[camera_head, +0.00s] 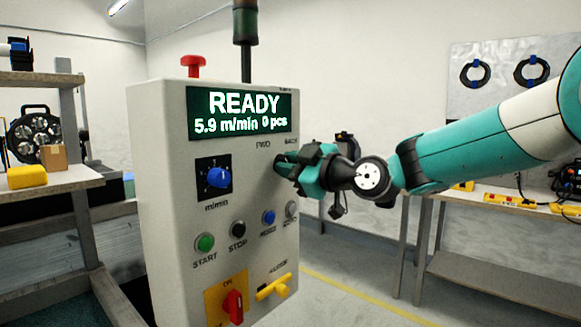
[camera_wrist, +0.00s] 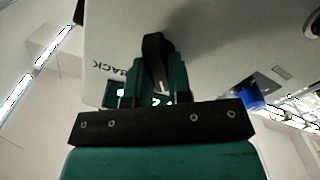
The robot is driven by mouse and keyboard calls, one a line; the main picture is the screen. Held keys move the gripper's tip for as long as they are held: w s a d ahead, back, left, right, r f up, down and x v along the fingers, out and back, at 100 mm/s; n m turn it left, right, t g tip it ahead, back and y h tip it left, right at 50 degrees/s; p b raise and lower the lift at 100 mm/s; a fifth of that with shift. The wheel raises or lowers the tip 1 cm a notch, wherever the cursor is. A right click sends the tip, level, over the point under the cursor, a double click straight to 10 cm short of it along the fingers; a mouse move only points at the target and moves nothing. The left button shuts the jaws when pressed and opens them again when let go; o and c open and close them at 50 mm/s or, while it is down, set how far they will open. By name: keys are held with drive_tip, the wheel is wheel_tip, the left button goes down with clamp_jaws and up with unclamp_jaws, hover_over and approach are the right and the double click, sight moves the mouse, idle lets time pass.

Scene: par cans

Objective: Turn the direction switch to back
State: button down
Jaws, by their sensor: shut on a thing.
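The direction switch (camera_wrist: 157,58) is a black knob with a pale mark on the control box. In the wrist view it stands between my fingers, which are shut on it. The BACK label (camera_wrist: 110,71) shows upside down beside it. In the head view my gripper (camera_head: 287,168) is at the right side of the box's front, just below the FWD (camera_head: 263,145) and BACK labels. There the gripper covers most of the switch, so I cannot tell which way it points.
The control box (camera_head: 165,240) has a screen (camera_head: 240,113) reading READY, 5.9 m/min, 0 pcs. A blue knob (camera_head: 217,177), several push buttons, a red switch (camera_head: 232,305) and a yellow handle (camera_head: 273,287) are on its front. A red mushroom button (camera_head: 193,64) sits on top.

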drive_tip(key=shift+w+d+f+m, duration=0.1)
drive_tip(key=shift+m, duration=3.75)
drive_tip(key=shift+w+d+m, duration=0.1)
drive_tip(key=shift+m, duration=3.75)
drive_tip(key=shift+p, duration=0.3)
drive_tip(key=c, duration=1)
unclamp_jaws()
drive_tip(key=shift+c, duration=0.2)
